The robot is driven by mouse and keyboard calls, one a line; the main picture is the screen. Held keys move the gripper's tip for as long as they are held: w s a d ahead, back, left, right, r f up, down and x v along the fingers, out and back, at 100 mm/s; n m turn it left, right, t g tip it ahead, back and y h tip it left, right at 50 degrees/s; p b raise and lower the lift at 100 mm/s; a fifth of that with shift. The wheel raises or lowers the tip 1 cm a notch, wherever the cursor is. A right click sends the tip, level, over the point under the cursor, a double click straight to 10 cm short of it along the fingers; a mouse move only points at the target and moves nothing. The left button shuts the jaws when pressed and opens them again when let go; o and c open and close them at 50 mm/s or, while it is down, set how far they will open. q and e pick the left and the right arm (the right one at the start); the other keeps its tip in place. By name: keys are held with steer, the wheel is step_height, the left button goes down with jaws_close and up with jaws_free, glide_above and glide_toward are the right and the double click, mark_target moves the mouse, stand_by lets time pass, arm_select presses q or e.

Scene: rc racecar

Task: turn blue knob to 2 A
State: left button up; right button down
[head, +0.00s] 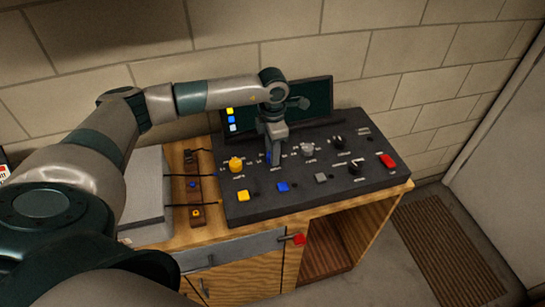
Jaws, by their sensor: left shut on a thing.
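The blue knob (268,157) is on the top of the dark control panel (330,197), between the yellow knob (236,165) and the grey knob (307,149). My left gripper (271,152) points down at it and is shut on it. The gripper covers most of the knob, so its pointer is hidden. The labels around it are too small to read. My right gripper is not in view.
Yellow (243,196), blue (283,187) and grey (321,178) buttons lie in front of the knobs. Black knobs and a red switch (387,161) are at the right. A dark screen (318,100) stands behind. A grey box (148,190) is left of the panel.

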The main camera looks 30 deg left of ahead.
arm_select(q)
steer(key=n+b, duration=0.4)
steer(key=n, duration=0.1)
steer(key=shift+f+n, duration=0.1)
steer(key=shift+n, duration=0.2)
steer(key=n+b, duration=0.1)
steer(key=n, duration=0.1)
steer(key=shift+n, duration=0.3)
steer(key=shift+w+r+n+b, duration=0.1)
steer(key=shift+r+n+b, duration=0.1)
steer(key=shift+n+b, duration=0.7)
steer(key=shift+n, duration=0.3)
steer(key=o, duration=1)
steer(key=shift+o, duration=0.2)
